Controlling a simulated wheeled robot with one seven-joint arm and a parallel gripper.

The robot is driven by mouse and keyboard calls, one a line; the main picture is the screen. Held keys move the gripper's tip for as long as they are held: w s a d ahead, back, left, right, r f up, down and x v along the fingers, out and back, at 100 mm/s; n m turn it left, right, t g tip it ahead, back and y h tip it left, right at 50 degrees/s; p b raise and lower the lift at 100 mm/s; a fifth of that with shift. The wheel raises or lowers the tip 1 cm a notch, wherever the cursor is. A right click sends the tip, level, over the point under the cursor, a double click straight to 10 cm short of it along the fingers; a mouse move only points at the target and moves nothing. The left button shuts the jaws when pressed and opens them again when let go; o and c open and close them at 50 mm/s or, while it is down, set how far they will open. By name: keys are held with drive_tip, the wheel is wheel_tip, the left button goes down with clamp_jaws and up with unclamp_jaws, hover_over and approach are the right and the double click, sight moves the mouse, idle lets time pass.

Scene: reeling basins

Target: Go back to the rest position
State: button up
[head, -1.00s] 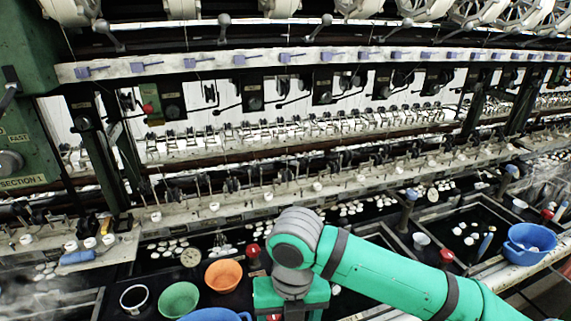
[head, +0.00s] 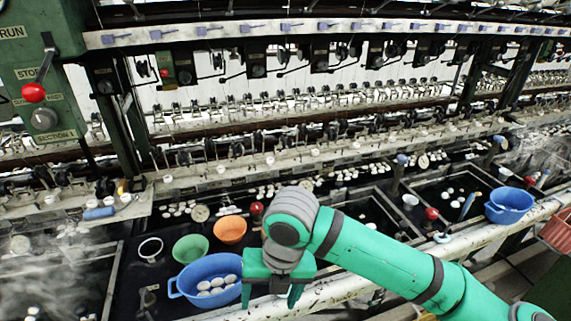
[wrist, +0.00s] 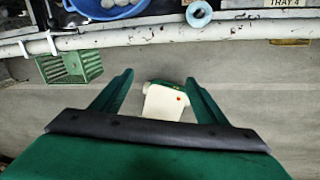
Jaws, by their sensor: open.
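My gripper (head: 273,293) is at the bottom centre of the head view, in front of the basin's front edge and just right of a large blue basin. In the wrist view my gripper (wrist: 160,85) has its two green fingers spread wide apart, with nothing between them. A white and green object (wrist: 165,101) shows beyond the fingertips, lower down near the floor. My green arm reaches in from the lower right of the head view.
The blue basin (head: 180,285) holds several white cocoons. Green (head: 190,249) and orange (head: 230,230) bowls and a white cup (head: 150,249) stand behind it. A white pipe (head: 345,287) runs along the front edge. A green basket (wrist: 72,68) hangs below it. Steam drifts at left.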

drive_tip(key=w+a+r+m+t+y, duration=0.2)
drive_tip(key=a+r+m+y, duration=0.15)
drive_tip(key=a, duration=0.35)
drive_tip(key=w+a+r+m+t+y, duration=0.25)
drive_tip(key=a+r+y, duration=0.2)
drive_tip(key=a, duration=0.35)
drive_tip(key=w+a+r+m+t+y, duration=0.25)
drive_tip(key=a+m+y, duration=0.2)
drive_tip(key=a, duration=0.25)
drive_tip(key=s+d+f+m+t+h, duration=0.45)
drive_tip(key=d+f+m+h, duration=0.2)
drive_tip(key=f+m, duration=0.5)
drive_tip(key=s+d+f+m+t+h, duration=0.3)
drive_tip(key=d+f+m+t+h, duration=0.4)
drive_tip(key=m, duration=0.7)
drive_tip(key=s+d+f+g, duration=0.1)
drive_tip(key=s+d+f, duration=0.2)
drive_tip(key=s, duration=0.5)
drive_tip(key=s+d+f+g, duration=0.1)
drive_tip(key=s+d+f, duration=0.2)
drive_tip(key=s+d, duration=0.2)
drive_tip(key=s+d+f+m+g+h, duration=0.1)
drive_tip(key=s+d+f, duration=0.2)
drive_tip(key=s, duration=0.8)
drive_tip(key=shift+s+d+f, duration=0.25)
drive_tip(key=shift+d, duration=0.15)
